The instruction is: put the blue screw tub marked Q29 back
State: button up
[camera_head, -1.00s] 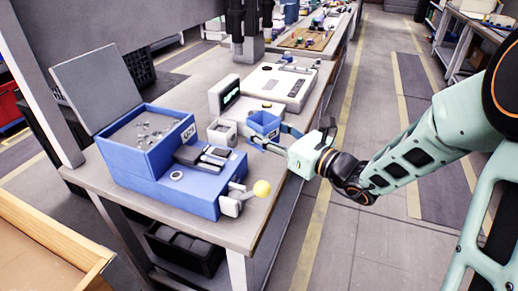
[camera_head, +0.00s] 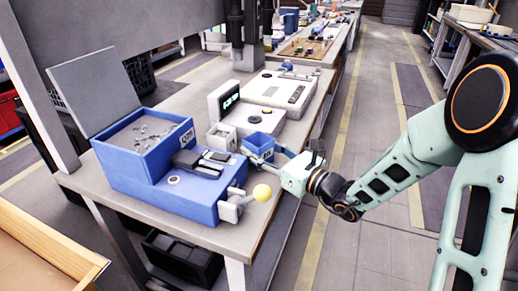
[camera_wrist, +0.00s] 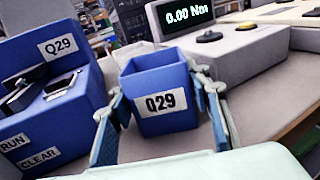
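The blue screw tub marked Q29 (camera_head: 260,144) is held upright by my gripper (camera_head: 268,152) near the right edge of the bench. In the wrist view the tub (camera_wrist: 165,98) faces me with its white Q29 label, and its inside looks empty. My gripper's two fingers (camera_wrist: 165,105) lie along its left and right sides. I cannot tell whether its base touches the bench. A blue machine (camera_head: 165,195) with a Q29 label and a bin of screws stands to the left; it also shows in the wrist view (camera_wrist: 45,105).
A small white bin (camera_head: 222,137) stands close left of the tub. Behind are a white device (camera_head: 285,92) and a display (camera_head: 226,99) reading 0.00 Nm. Bare bench top (camera_head: 250,232) lies near the front right.

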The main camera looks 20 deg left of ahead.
jog(key=o, duration=0.5)
jog(key=shift+c, duration=0.2)
jog(key=shift+r, duration=0.25)
jog(key=p+v, duration=0.2)
jog(key=v, duration=1)
